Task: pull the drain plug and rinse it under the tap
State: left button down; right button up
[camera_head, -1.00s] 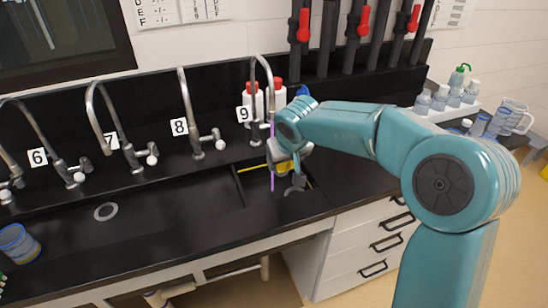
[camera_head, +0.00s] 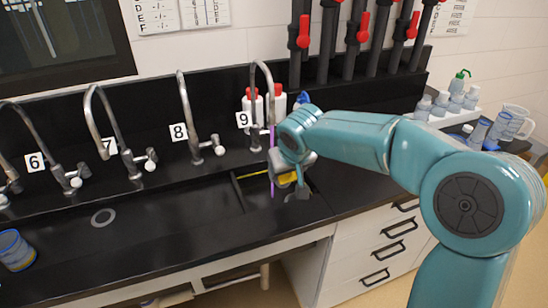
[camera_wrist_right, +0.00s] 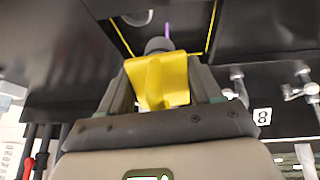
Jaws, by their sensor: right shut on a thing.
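My right gripper (camera_head: 295,190) is shut on the yellow drain plug (camera_head: 286,178), over the small basin below tap 9 (camera_head: 262,90). In the right wrist view, the yellow plug (camera_wrist_right: 160,80) sits between the fingers (camera_wrist_right: 163,92), with a dark grey round end pointing away. A thin purple vertical line (camera_head: 272,165) runs below tap 9's spout, close beside the plug in the head view. I cannot tell whether they touch. The gripper and forearm hide part of the basin. My left gripper is not in view.
A yellow outline (camera_head: 252,174) marks part of the small basin's rim. Taps 8 (camera_head: 185,110), 7 (camera_head: 105,125) and 6 (camera_head: 40,150) stand to the left. A grey drain ring (camera_head: 103,217) shows in the long sink. White bottles with red caps (camera_head: 254,104) stand behind tap 9.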

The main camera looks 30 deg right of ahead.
aim_at(291, 175)
jog(key=shift+r, duration=0.1)
dwell(0.5)
jog(key=shift+s+a+r, duration=0.35)
jog(key=shift+s+r, duration=0.3)
jog(key=shift+s, duration=0.1)
jog(key=shift+s+a+r, duration=0.3)
jog(key=shift+s+r, duration=0.35)
jog(key=shift+s, duration=0.15)
jog(key=shift+s+a+r, duration=0.35)
jog(key=shift+s+r, duration=0.3)
jog(key=shift+s, duration=0.1)
jog(key=shift+f, duration=0.1)
